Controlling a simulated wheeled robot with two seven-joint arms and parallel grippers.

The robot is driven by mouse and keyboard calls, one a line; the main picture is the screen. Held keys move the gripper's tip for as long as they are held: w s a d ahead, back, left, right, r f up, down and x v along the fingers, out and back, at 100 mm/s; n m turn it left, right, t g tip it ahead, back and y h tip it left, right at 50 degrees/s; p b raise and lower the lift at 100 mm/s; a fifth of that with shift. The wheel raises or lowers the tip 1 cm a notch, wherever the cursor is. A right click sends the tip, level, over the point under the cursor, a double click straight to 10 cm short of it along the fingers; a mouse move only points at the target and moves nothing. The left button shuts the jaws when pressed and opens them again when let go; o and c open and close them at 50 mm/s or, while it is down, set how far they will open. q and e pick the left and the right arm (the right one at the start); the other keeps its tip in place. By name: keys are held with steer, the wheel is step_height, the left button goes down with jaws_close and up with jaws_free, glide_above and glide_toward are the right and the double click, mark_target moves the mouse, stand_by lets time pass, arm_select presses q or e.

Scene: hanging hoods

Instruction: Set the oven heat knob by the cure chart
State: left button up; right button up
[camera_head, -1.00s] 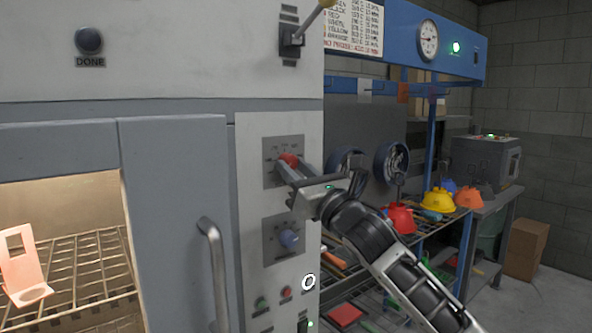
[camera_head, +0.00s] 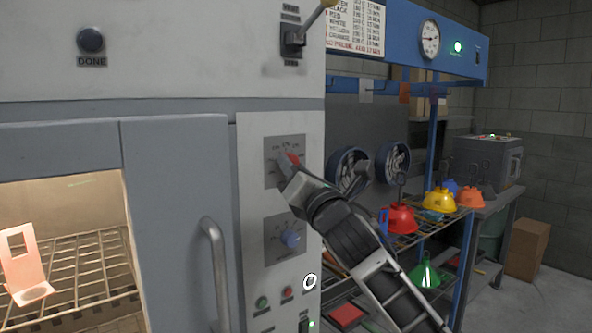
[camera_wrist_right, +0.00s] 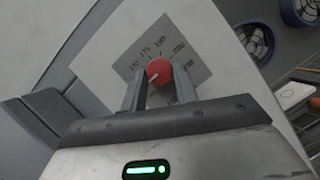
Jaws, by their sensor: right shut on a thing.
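The red heat knob (camera_head: 290,158) sits on a grey dial plate (camera_head: 270,174) on the oven's control panel. My right gripper (camera_head: 285,165) is at the knob, its fingers partly hidden by its own body in the head view. In the right wrist view, the red knob (camera_wrist_right: 159,72) lies between the two fingers (camera_wrist_right: 160,85), which are shut on it. A pale pointer mark on the knob faces lower left in that view. The cure chart (camera_head: 354,26) hangs at the top, its small print hard to read. My left gripper is not in view.
A blue knob (camera_head: 290,238) sits below, with small green and red buttons (camera_head: 287,292) under it. The oven door handle (camera_head: 215,270) stands out on the left. A rack with coloured hoods (camera_head: 438,200) is behind my right arm.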

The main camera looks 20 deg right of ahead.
steer(key=m+g, duration=0.2)
steer(key=m, duration=0.5)
steer(key=r+m+g+h, duration=0.1)
steer(key=m+g, duration=0.1)
steer(key=m, duration=0.5)
steer(key=m+g+h, duration=0.1)
steer(key=m+g, duration=0.2)
steer(key=m, duration=0.5)
steer(key=shift+a+r, duration=0.1)
steer(key=shift+r, duration=0.2)
steer(key=shift+r+m+g+y, duration=0.1)
steer(key=shift+m+g+y, duration=0.5)
steer(key=shift+m, duration=0.6)
steer(key=m+y, duration=0.1)
steer(key=m+g+y, duration=0.1)
steer(key=m, duration=0.1)
steer(key=shift+d, duration=0.35)
steer(key=shift+w+d+m+y, duration=0.15)
steer(key=shift+m+y, duration=0.65)
steer(key=shift+m, duration=0.5)
